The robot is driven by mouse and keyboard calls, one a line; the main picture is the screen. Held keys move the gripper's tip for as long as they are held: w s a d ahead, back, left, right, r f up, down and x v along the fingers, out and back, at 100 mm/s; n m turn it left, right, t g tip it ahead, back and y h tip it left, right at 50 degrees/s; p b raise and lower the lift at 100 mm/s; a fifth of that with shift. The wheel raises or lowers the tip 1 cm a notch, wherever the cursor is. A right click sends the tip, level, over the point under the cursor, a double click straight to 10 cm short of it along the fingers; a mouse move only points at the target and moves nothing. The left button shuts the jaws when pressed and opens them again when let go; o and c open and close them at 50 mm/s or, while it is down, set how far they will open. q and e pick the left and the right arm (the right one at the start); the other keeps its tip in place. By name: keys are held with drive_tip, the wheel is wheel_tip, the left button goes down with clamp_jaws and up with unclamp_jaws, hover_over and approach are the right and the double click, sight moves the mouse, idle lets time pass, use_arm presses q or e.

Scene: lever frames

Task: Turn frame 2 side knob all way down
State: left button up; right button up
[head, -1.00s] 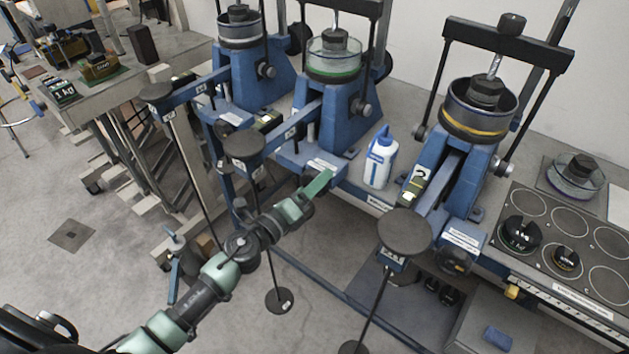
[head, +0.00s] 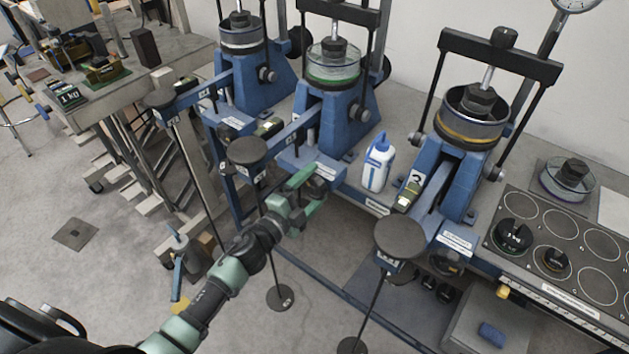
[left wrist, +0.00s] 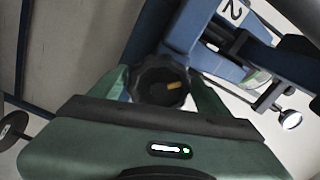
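My left gripper (head: 314,185) is in the head view at the front of the middle blue lever frame (head: 335,115). Its green fingers are apart. In the left wrist view a black lobed knob (left wrist: 160,82) with a yellow mark lies between the two fingers (left wrist: 162,92). I cannot tell whether they touch it. A white tag with a 2 (left wrist: 235,12) shows on blue framework beyond the knob. In the head view the gripper mostly hides the knob. A tag that looks like a 2 (head: 416,179) also shows by the right lever frame (head: 455,165). My right gripper is not in view.
A white and blue bottle (head: 378,163) stands between the middle and right frames. A round black pad (head: 246,151) on the middle frame's lever is left of my gripper. Another pad (head: 400,237) is lower right. Weights (head: 512,236) lie on the right tray.

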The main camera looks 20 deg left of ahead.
use_arm(q)
drive_tip(key=shift+w+f, duration=0.1)
drive_tip(key=shift+f, duration=0.05)
drive_tip(key=shift+v, duration=3.05)
drive_tip(key=shift+d, duration=0.1)
drive_tip(key=shift+p, duration=0.3)
